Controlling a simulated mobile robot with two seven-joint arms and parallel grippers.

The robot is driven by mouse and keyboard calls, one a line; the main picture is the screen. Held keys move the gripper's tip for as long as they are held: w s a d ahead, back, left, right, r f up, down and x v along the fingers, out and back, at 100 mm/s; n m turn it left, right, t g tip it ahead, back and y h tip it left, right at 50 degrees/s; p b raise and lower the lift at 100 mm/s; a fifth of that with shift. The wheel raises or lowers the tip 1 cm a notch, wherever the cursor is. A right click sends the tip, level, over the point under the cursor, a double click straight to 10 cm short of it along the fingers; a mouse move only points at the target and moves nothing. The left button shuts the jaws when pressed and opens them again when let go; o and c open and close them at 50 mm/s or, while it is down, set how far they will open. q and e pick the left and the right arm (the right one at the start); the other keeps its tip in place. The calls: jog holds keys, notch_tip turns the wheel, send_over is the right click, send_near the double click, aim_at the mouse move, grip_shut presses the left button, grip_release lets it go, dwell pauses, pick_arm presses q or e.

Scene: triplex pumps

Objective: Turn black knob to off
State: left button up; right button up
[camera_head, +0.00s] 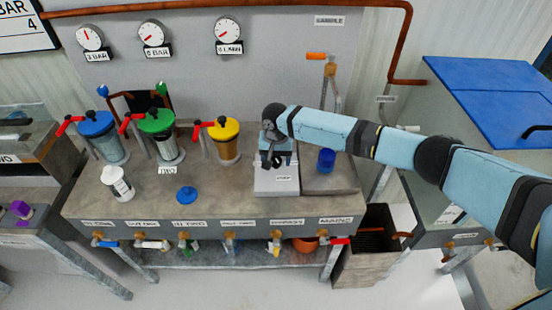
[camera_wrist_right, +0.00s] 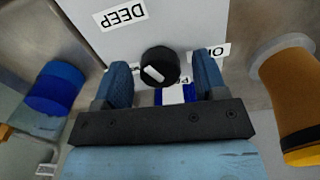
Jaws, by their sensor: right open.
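The black knob (camera_wrist_right: 160,67) is round with a white mark and sits on the face of a light grey box (camera_wrist_right: 105,45). In the right wrist view my right gripper (camera_wrist_right: 167,75) is open, with one blue finger on each side of the knob. Whether the fingers touch it I cannot tell. A "DEEP" label (camera_wrist_right: 124,15) is above left of the knob, and a partly covered label starting with "O" (camera_wrist_right: 216,51) is to its right. In the head view my right gripper (camera_head: 276,155) is over the grey box (camera_head: 262,187) and mostly covers the knob. My left gripper is not in view.
A blue cup (camera_head: 326,160) stands right of the box. Yellow (camera_head: 224,130), green (camera_head: 157,122) and blue-lidded (camera_head: 97,125) canisters with red handles stand to the left. A white bottle (camera_head: 117,183) and a blue disc (camera_head: 187,195) are on the bench front. Valves line the bench's front edge.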

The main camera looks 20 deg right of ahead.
jog(key=shift+f, duration=0.1)
jog(key=c, duration=0.9)
